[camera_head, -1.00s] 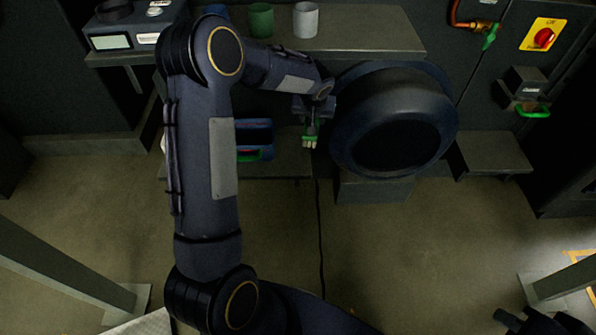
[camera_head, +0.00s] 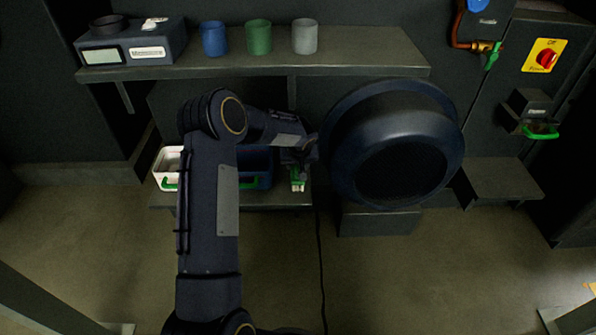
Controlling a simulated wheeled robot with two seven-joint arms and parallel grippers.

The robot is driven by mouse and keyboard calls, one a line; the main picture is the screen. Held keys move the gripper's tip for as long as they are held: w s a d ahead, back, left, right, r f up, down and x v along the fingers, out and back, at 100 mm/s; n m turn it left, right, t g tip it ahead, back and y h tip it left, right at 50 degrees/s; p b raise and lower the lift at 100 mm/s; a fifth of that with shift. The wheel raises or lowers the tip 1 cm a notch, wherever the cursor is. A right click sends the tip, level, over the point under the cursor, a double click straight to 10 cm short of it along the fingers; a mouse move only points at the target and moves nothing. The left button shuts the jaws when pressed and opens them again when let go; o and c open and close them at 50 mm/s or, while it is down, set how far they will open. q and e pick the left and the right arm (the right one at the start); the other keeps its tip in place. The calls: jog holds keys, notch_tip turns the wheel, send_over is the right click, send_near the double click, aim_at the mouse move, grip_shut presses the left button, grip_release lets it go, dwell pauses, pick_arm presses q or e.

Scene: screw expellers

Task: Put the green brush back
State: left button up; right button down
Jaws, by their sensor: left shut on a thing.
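My left arm reaches up from the bottom. Its gripper (camera_head: 299,172) is in front of the lower shelf, just left of the big round drum. The fingers are small and partly hidden by the wrist. A white container (camera_head: 168,160) with a green handle and a dark blue container (camera_head: 262,168) stand on the lower shelf (camera_head: 290,197), the blue one partly hidden behind my arm. My right gripper is not in view.
The dark drum (camera_head: 390,97) bulges out close to the gripper's right. The upper shelf (camera_head: 370,55) holds a scale (camera_head: 125,45) and blue (camera_head: 213,38), green (camera_head: 258,36) and grey (camera_head: 305,36) cups. The floor in front is mostly clear, with a cable (camera_head: 320,265).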

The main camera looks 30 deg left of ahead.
pick_arm(q)
jog(key=shift+f, duration=0.7)
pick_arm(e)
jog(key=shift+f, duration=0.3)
pick_arm(q)
jog(key=shift+f, duration=0.15)
jog(key=o, duration=1)
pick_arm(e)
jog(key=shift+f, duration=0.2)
